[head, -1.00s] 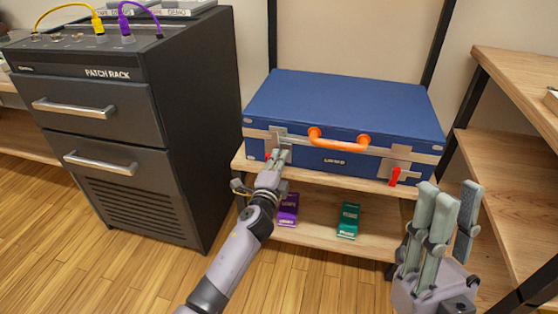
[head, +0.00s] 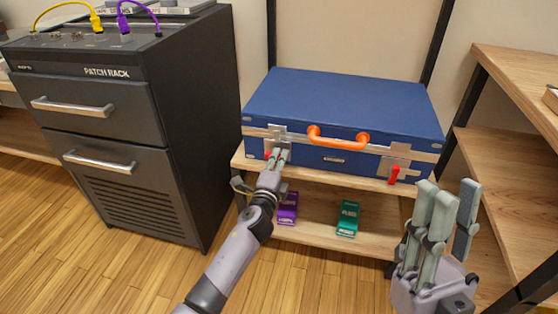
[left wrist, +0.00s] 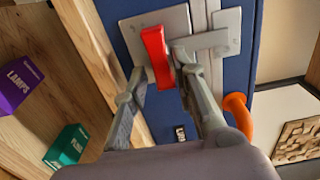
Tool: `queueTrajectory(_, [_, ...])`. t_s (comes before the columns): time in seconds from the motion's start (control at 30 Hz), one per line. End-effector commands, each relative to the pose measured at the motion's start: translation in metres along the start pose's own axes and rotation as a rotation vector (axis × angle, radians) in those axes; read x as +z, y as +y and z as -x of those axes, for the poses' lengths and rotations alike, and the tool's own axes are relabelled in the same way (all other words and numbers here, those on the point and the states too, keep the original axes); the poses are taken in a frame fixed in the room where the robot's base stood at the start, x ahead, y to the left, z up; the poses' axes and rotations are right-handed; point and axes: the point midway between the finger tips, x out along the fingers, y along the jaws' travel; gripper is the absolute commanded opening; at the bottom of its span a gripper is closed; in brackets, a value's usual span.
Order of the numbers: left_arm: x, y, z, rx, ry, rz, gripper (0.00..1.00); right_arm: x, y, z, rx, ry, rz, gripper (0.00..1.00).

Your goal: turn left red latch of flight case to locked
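The blue flight case (head: 345,105) lies closed on the shelf, with an orange handle (head: 338,138) on its front. Its left red latch (head: 267,154) is partly hidden by my left gripper (head: 281,153). The left wrist view shows this latch (left wrist: 156,57) on a metal plate, between the fingertips of my left gripper (left wrist: 158,62). The fingers stand apart, one on each side of the lever; whether they touch it is unclear. The right red latch (head: 394,174) hangs down on the case's front right. My right gripper (head: 447,208) is open and empty, in front of the case's right side.
A dark patch rack cabinet (head: 85,130) stands to the left. A purple box (head: 287,208) and a green box (head: 348,217) stand on the lower shelf. A wooden shelf unit (head: 510,170) is at the right. The floor in front shows free room.

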Motion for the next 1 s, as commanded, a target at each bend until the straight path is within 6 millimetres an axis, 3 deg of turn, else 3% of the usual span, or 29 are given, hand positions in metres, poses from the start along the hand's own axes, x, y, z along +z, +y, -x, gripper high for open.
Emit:
queueTrajectory(0.13, [0.000,-0.001,0.000,-0.002,0.000,0.001,0.36,0.000,0.000,0.000,0.000,0.000,0.000,0.25])
queueTrajectory(0.57, [0.001,-0.002,0.008,-0.005,-0.001,-0.001,0.37,0.001,0.000,0.000,-0.001,0.000,-0.001,0.25])
queueTrajectory(1.0, [0.000,-0.001,0.091,-0.002,0.000,0.001,0.37,0.000,0.000,0.000,0.000,0.000,0.000,0.25])
